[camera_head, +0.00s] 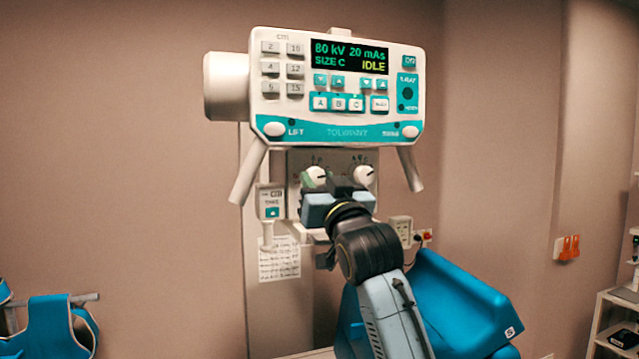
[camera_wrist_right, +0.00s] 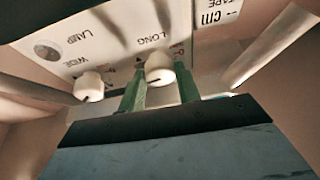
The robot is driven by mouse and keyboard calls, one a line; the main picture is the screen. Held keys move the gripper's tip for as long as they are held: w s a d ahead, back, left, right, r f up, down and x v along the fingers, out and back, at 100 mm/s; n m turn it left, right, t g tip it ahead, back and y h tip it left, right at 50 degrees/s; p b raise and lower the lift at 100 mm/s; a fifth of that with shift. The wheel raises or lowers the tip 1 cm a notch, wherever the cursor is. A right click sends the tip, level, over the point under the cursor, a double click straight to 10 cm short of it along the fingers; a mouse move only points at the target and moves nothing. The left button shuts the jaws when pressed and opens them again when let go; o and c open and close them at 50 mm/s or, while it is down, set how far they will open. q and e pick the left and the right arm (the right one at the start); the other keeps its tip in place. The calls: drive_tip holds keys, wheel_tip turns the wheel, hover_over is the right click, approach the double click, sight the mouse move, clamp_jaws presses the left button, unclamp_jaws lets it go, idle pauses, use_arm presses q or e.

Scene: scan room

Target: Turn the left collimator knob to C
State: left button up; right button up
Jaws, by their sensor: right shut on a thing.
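The left collimator knob (camera_head: 316,174) is a white round knob on the pale collimator face below the console. In the right wrist view, which shows the panel upside down, this knob (camera_wrist_right: 160,69) sits between the two green fingers of my right gripper (camera_wrist_right: 160,88), under the word LONG. My right gripper (camera_head: 320,184) is shut on it; one green finger shows at its left side in the head view. Its dark pointer line is too small to read against a letter. The right collimator knob (camera_head: 364,175) is free, and shows in the wrist view too (camera_wrist_right: 88,86). My left gripper is out of view.
The console (camera_head: 336,90) above reads 80 kV, 20 mAs, SIZE C, IDLE. Two pale handles (camera_head: 248,176) (camera_head: 410,168) slant down on either side of the collimator. A tape unit (camera_head: 271,201) hangs at its left. A blue padded piece (camera_head: 455,300) stands lower right.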

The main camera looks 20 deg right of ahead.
drive_tip(key=shift+n+y, duration=0.9)
drive_tip(key=shift+n, duration=0.9)
drive_tip(key=o, duration=1)
drive_tip(key=b+v, duration=0.2)
drive_tip(key=v, duration=0.4)
drive_tip(key=b+v, duration=0.2)
drive_tip(key=v, duration=0.5)
drive_tip(key=shift+s+d+r+b, duration=0.1)
drive_tip(key=shift+s+r+b, duration=0.05)
drive_tip(key=shift+s+b, duration=0.15)
